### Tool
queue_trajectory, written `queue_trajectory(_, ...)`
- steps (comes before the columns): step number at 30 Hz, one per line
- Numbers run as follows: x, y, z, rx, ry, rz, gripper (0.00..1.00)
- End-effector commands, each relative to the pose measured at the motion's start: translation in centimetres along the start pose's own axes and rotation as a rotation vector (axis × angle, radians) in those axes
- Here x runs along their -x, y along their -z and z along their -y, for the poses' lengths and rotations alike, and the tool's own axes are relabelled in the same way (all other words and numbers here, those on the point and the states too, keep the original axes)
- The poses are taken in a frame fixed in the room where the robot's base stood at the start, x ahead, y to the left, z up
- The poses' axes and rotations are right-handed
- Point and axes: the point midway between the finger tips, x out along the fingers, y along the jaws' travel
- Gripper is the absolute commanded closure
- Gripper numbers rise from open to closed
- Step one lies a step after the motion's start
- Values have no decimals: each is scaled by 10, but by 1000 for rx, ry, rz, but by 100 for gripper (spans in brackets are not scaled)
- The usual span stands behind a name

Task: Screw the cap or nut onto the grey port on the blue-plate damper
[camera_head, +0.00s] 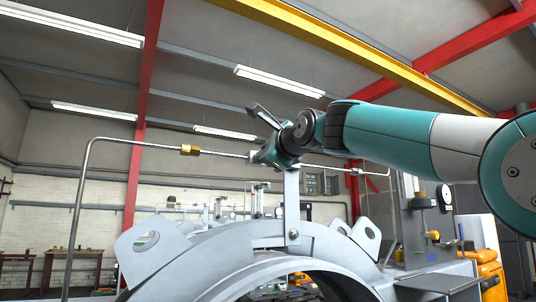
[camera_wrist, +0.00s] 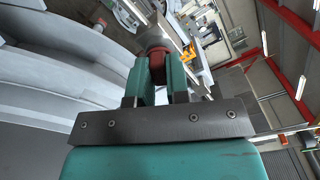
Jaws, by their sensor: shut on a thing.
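My gripper (camera_wrist: 158,68) is in the middle of the wrist view, its two teal jaws shut on a reddish-brown round cap or nut (camera_wrist: 157,57). In the head view my gripper (camera_head: 270,155) is above the large grey damper ring (camera_head: 240,252), near the top of an upright flat bracket (camera_head: 292,203). The cap is hidden there. No plate is clearly blue in either view.
A thin metal pipe (camera_head: 115,141) with a brass fitting (camera_head: 190,150) runs at the left toward my gripper. Lifting lugs (camera_head: 143,243) stand on the ring. A gauge (camera_head: 444,194) and orange equipment (camera_head: 490,272) are at the right. The space above the ring's left side is open.

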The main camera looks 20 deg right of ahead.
Motion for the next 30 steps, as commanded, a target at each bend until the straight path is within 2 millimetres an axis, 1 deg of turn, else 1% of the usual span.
queue_trajectory(1,0,1,-2,-45,-4,-2,100)
queue_trajectory(5,-1,1,-2,-131,-4,-3,100)
queue_trajectory(10,-1,1,-2,-326,-5,-4,100)
queue_trajectory(14,-1,1,-2,-416,-5,-4,100)
queue_trajectory(21,-1,1,-3,-668,-5,-6,100)
queue_trajectory(24,-2,1,-3,-700,-6,-6,100)
queue_trajectory(28,-2,1,-3,-699,-6,-7,100)
queue_trajectory(29,-2,1,-3,-699,-7,-7,79)
queue_trajectory(30,-2,1,-3,-698,-6,-7,70)
